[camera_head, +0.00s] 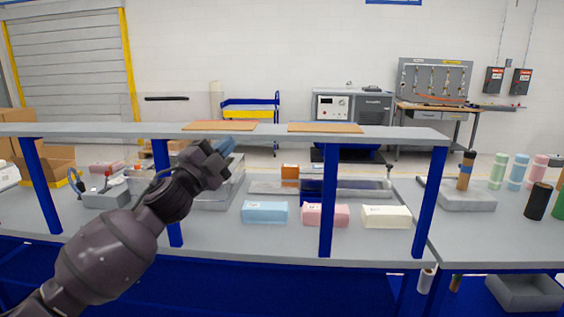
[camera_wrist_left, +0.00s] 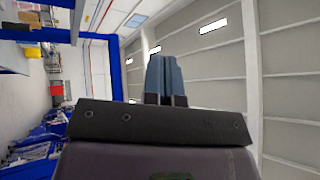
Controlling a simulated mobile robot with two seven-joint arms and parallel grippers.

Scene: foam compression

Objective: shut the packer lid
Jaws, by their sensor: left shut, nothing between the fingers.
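My left arm comes in from the left in the head view, and my left gripper (camera_head: 224,146) is raised in front of the shelf board above the bench. Its fingers are together and empty; they also show shut in the left wrist view (camera_wrist_left: 164,72), pointing at the ceiling and wall. A grey metal box (camera_head: 222,190) stands behind the gripper, partly hidden by my arm. To its right lies a long, low, grey, partly see-through unit (camera_head: 362,187), with an orange block (camera_head: 290,172) near it. I cannot tell which of these is the packer, or make out its lid. My right gripper is not in view.
Blue (camera_head: 265,213), pink (camera_head: 326,215) and cream (camera_head: 386,217) foam blocks lie along the bench front. Blue posts (camera_head: 328,200) carry the shelf board (camera_head: 405,133) across the bench. A grey tray (camera_head: 105,197) is at left; several bottles stand on the right bench.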

